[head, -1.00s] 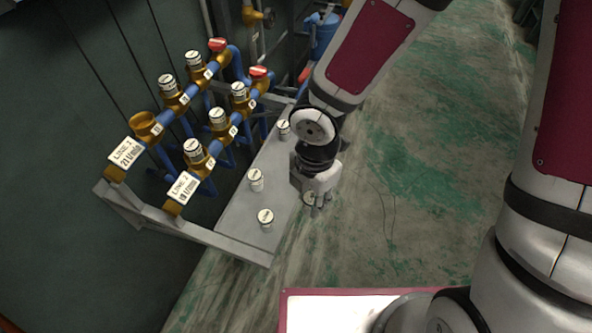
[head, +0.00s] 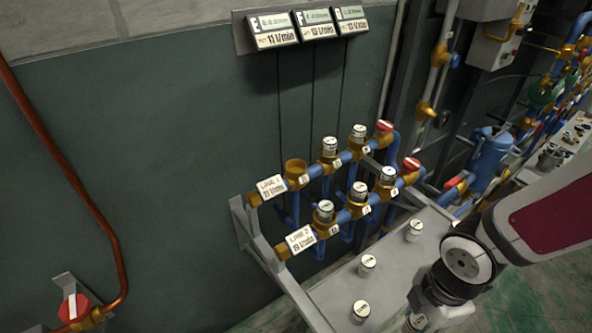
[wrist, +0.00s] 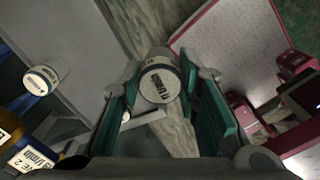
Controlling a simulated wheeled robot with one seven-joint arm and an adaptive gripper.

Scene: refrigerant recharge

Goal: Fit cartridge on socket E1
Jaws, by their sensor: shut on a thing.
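My gripper (wrist: 165,100) is shut on a white-capped cartridge (wrist: 160,82), which sits between its green-lined fingers in the wrist view. In the head view my gripper (head: 432,318) is at the lower right, beside the grey shelf, with the held cartridge (head: 416,322) partly visible. An open brass socket (head: 295,171) without a cartridge is at the left end of the upper pipe, next to the LINE 1 sign (head: 271,188). Its small tag is too small to read, so I cannot confirm that it is E1. My gripper is well right of and in front of it.
Other cartridges stand in the sockets of both pipes, including one (head: 324,211) by the LINE 2 sign (head: 300,239). Loose cartridges (head: 367,264) stand on the grey shelf (head: 335,290). Red valve handles (head: 411,164) are at the pipes' right ends. Three displays (head: 309,26) hang above.

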